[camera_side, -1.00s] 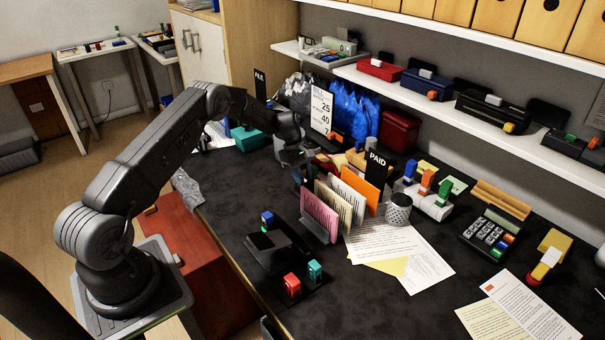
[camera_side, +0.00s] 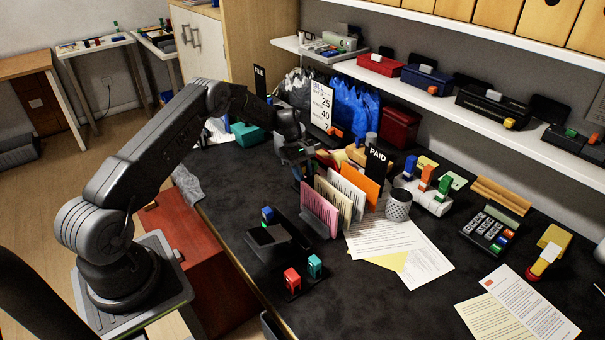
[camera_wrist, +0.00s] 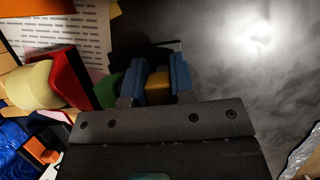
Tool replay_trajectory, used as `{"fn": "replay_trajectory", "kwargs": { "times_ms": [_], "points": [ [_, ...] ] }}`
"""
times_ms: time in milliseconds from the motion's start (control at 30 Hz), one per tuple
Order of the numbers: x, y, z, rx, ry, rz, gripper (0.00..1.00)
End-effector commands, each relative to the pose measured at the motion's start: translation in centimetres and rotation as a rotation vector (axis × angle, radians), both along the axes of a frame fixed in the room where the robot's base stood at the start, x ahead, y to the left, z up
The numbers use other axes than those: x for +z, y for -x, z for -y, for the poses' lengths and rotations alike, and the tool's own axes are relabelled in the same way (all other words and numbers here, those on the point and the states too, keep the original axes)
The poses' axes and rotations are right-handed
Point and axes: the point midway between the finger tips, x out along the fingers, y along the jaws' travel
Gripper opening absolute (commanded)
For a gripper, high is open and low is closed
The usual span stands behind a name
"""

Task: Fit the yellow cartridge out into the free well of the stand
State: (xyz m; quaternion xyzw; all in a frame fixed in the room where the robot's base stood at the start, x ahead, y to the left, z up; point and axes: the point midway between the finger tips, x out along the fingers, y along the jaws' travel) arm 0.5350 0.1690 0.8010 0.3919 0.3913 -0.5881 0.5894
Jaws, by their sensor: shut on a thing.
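My gripper (camera_side: 298,152) is over the back of the desk, just behind the upright folders. In the wrist view my gripper (camera_wrist: 154,82) has its two blue-grey fingers shut on the yellow cartridge (camera_wrist: 158,86); only a small part of it shows between them. In the side view the cartridge cannot be made out. A low black stand (camera_side: 268,240) sits near the front edge of the desk, well in front of my gripper.
Upright folders (camera_side: 325,205) with pink, cream and orange sheets stand between my gripper and the papers. A black PAID sign (camera_side: 376,164), a mesh cup (camera_side: 398,205) and a white holder (camera_side: 432,203) with coloured pieces are to the right.

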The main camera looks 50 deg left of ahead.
Motion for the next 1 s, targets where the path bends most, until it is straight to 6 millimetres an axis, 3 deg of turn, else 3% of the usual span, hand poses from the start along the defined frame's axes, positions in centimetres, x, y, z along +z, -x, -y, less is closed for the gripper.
{"fn": "replay_trajectory", "kwargs": {
  "times_ms": [500,1000],
  "points": [
    [2.1,0.0,0.0,0.000,0.000,0.000,0.00],
    [2.3,0.0,0.0,0.000,0.000,0.000,0.00]
  ]
}}
